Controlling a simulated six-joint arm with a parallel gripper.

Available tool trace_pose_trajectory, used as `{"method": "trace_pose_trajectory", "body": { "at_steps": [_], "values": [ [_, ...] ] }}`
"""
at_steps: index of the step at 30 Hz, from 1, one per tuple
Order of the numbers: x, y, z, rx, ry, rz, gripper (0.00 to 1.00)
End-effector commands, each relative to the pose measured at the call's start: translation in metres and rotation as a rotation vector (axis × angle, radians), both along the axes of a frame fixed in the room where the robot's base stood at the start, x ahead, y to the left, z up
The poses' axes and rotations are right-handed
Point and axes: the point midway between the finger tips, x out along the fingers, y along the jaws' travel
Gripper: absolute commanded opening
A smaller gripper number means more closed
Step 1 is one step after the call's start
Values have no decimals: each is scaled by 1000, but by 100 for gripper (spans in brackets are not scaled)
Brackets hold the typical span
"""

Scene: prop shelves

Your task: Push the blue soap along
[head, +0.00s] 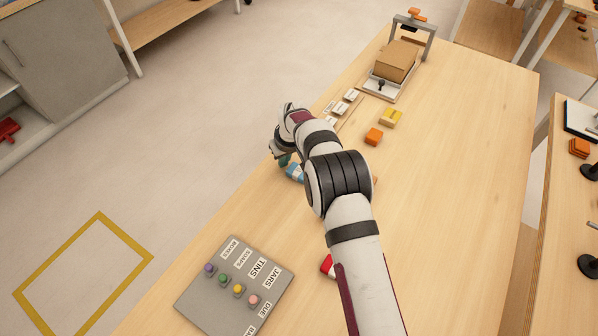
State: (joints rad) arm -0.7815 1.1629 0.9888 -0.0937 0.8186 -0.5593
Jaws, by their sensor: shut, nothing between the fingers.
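A small blue and white block (295,173), which looks like the blue soap, lies on the wooden table near its left edge. My arm's wrist partly covers it. My gripper (281,153) is just above and left of it, at the table's left edge, pointing down. The fingers are shut with nothing held. A dark green patch shows by the fingertips, and I cannot tell what it is. Whether the fingers touch the blue block is hidden.
An orange block (374,137) and a yellow block (391,118) lie beyond my wrist, near several white labels (346,100). A clamp stand with a cardboard box (396,61) is at the far end. A grey button panel (234,288) and a red item (327,265) are nearer. The table's right side is clear.

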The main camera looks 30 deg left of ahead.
Motion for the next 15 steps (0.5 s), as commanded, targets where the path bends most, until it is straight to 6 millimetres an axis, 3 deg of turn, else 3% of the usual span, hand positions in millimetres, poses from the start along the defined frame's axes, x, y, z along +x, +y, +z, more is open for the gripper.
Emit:
{"method": "trace_pose_trajectory", "body": {
  "at_steps": [15],
  "values": [
    [1,-15,0,0,0,0,0]
  ]
}}
